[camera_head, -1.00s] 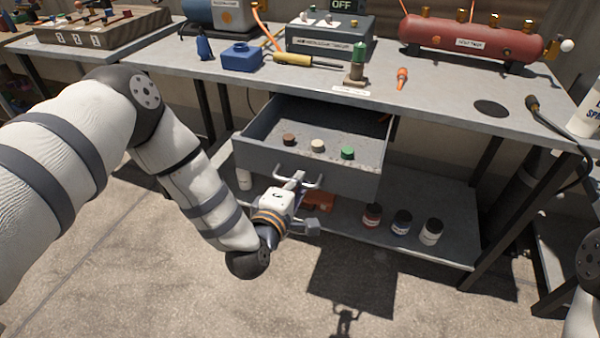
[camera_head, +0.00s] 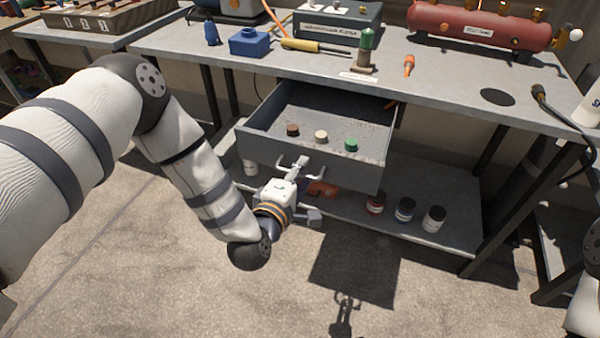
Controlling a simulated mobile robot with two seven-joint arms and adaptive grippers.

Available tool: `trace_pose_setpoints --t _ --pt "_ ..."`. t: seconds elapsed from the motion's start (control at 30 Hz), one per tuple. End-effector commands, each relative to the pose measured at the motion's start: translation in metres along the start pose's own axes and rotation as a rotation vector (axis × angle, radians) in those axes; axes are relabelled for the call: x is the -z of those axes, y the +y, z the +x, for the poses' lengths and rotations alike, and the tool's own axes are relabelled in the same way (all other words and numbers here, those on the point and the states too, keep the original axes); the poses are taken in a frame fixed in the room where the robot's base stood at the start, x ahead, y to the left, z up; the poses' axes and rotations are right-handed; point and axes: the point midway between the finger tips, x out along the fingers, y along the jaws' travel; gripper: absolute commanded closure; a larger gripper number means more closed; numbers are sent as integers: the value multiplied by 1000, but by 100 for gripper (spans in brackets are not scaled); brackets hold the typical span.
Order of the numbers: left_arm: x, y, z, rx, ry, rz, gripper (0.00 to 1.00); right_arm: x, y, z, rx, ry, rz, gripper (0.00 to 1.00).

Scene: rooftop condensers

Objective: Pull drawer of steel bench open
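The steel bench (camera_head: 440,92) stands ahead with its grey drawer (camera_head: 262,149) pulled well out from under the top. The drawer holds a brown cap (camera_head: 293,130), a white cap (camera_head: 321,136) and a green cap (camera_head: 351,144). A pale bar handle (camera_head: 314,174) sits on the drawer front. My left gripper (camera_head: 298,172) is at the handle's middle, its fingers appearing closed around the bar; the fingertips are small and partly hidden. My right gripper is out of view; only part of my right arm shows at the right edge.
Several jars (camera_head: 404,210) and an orange-red item (camera_head: 322,189) stand on the lower shelf (camera_head: 455,245). A red tank (camera_head: 480,27), a blue box (camera_head: 249,42) and a screwdriver-like tool (camera_head: 315,46) are on the bench top. The floor (camera_head: 180,285) in front is clear.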

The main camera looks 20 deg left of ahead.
Motion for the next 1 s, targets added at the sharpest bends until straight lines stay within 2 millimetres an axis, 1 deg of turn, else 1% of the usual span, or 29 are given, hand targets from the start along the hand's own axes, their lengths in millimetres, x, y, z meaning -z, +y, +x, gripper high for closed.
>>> trace_pose_setpoints --t 0.1,0.17,0.27,0.4,0.5,0.6,0.73,1.0 --pt "0 -1 -1 1 -1 0 70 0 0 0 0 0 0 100" --pt "0 -1 -6 2 -1 0 70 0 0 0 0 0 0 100" --pt "0 -2 -25 5 -2 -2 70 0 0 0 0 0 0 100" --pt "0 -1 -65 6 -1 -2 70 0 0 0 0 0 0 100" --pt "0 -1 -90 5 -1 -1 70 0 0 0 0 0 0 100" --pt "0 -1 -108 4 -2 -1 70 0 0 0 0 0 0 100" --pt "0 0 -119 0 0 0 70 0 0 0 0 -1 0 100" --pt "0 0 -120 0 0 0 70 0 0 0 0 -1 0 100"
